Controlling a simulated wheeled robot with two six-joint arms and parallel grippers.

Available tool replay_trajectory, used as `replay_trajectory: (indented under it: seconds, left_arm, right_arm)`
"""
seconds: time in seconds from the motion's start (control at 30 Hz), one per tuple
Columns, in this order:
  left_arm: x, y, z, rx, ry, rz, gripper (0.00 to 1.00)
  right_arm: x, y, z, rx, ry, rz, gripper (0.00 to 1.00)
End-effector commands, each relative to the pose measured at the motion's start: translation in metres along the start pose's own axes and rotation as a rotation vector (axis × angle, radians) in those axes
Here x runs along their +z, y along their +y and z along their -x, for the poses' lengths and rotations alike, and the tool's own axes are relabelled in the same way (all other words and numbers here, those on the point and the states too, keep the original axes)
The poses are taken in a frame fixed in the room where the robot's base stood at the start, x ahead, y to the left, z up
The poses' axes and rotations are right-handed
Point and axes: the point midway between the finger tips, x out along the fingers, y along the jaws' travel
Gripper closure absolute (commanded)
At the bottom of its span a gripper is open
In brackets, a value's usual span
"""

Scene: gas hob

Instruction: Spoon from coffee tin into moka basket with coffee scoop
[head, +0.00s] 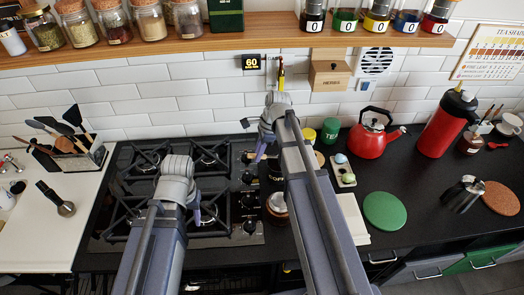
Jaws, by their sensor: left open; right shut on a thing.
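My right gripper (261,146) is above the counter at the right edge of the hob. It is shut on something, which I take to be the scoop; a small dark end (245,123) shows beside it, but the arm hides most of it. A dark tin with a partly readable coffee label (277,172) stands below, mostly behind my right arm. A round brown and pale item (276,205) is in front of it, partly covered; I cannot tell whether it is the moka basket. My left gripper (203,208) is open over the hob.
The black gas hob (140,205) lies under my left arm. To the right are a red kettle (372,135), a green round mat (385,211), a metal moka pot part (465,191) and a red flask (447,122). A wooden shelf (200,42) runs above.

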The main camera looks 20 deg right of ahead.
Motion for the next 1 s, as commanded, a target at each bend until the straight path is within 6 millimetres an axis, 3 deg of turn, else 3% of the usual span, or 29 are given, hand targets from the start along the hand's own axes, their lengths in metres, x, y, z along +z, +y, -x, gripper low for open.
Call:
replay_trajectory:
  seconds: [0.1, 0.4, 1.0]
  left_arm:
    - [0.001, -0.002, 0.017, 0.0, 0.0, 0.0, 0.5]
    - [0.002, -0.004, 0.039, 0.0, 0.0, 0.0, 0.5]
    - [0.003, -0.004, 0.047, 0.0, 0.0, 0.0, 0.5]
  right_arm:
    - [0.011, 0.0, 0.012, -0.002, 0.049, 0.003, 1.0]
    - [0.024, 0.0, 0.028, -0.001, 0.132, 0.001, 1.0]
    - [0.029, 0.0, 0.034, -0.002, 0.173, -0.001, 1.0]
